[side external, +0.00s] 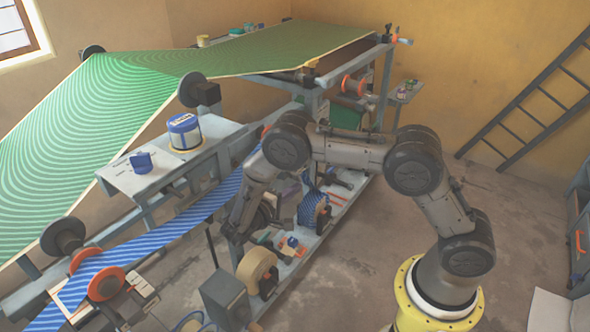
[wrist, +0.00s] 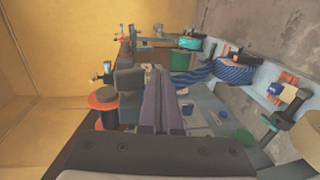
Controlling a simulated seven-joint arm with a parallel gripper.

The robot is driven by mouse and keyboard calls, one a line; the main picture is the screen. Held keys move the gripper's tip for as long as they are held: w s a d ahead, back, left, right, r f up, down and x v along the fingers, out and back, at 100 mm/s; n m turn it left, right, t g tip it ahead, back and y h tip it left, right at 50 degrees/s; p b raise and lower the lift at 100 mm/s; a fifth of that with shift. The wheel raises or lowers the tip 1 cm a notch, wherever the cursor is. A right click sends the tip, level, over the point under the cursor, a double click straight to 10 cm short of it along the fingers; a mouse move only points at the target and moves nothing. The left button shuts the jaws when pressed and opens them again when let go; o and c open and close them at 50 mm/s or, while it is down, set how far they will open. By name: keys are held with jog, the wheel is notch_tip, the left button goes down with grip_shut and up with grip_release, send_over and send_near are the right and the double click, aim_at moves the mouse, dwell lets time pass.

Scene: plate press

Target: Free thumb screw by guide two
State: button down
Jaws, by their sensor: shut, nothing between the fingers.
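My gripper (wrist: 157,70) shows in the wrist view with its two dark fingers together and nothing between them. In the side view, my wrist reaches down beside the blue striped web (side external: 190,232), and the fingertips are too small to make out. A dark guide roller with an orange flange (wrist: 103,99) is left of the fingers in the wrist view, and I see a gap between them in the picture. A small yellowish part (wrist: 107,72) sits just above it. I cannot tell which guide is number two, and no thumb screw is clearly identifiable.
A blue tin (side external: 185,132) stands on the grey shelf (side external: 135,180). The green patterned web (side external: 110,100) slopes above the frame. A blue striped roll (side external: 313,210) and a tan roll (side external: 257,270) sit low on the bench. The floor (side external: 360,270) in front is open.

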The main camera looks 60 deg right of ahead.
jog(key=a+f, duration=0.5)
jog(key=a, duration=0.7)
jog(key=shift+f, duration=0.3)
jog(key=c, duration=1.4)
grip_release()
jog(key=shift+a, duration=0.3)
jog(key=o, duration=0.5)
notch_tip(320, 180, up, 3)
jog(key=shift+a+r, duration=0.1)
notch_tip(320, 180, up, 32)
jog(key=shift+d+f, duration=0.25)
jog(key=shift+d, duration=0.05)
jog(key=y, duration=1.1)
send_over(295, 174)
jog(key=a, duration=0.5)
notch_tip(295, 174, down, 12)
jog(key=x, duration=1.3)
jog(key=shift+a+f, duration=0.1)
jog(key=shift+f, duration=0.15)
